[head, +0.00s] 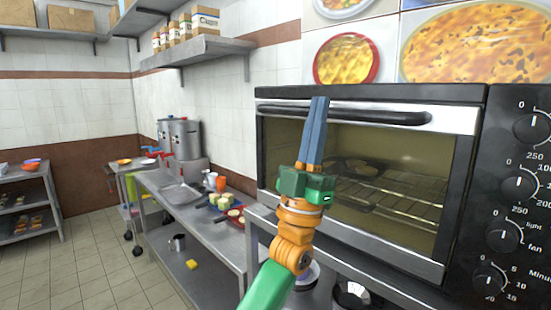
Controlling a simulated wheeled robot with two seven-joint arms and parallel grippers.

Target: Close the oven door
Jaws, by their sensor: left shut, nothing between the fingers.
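The oven (485,100) fills the right side of the head view. Its door (390,262) stands upright across the front, with a silver frame, a tinted window and a long black handle (350,115) along the top. The door looks flush with the body, but I cannot tell whether a small gap is left. Wire racks (385,200) and some dark items show through the window. My left gripper (319,101) points up in front of the door's left part, its blue fingers together and empty. Its tips overlap the handle's left part; contact is unclear. My right gripper is out of view.
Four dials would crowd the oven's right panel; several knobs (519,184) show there. A steel table (205,228) with cups and cut food stands left of the oven. Stockpots (185,138) stand behind it. A shelf (200,50) hangs above. The tiled floor (95,265) at left is clear.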

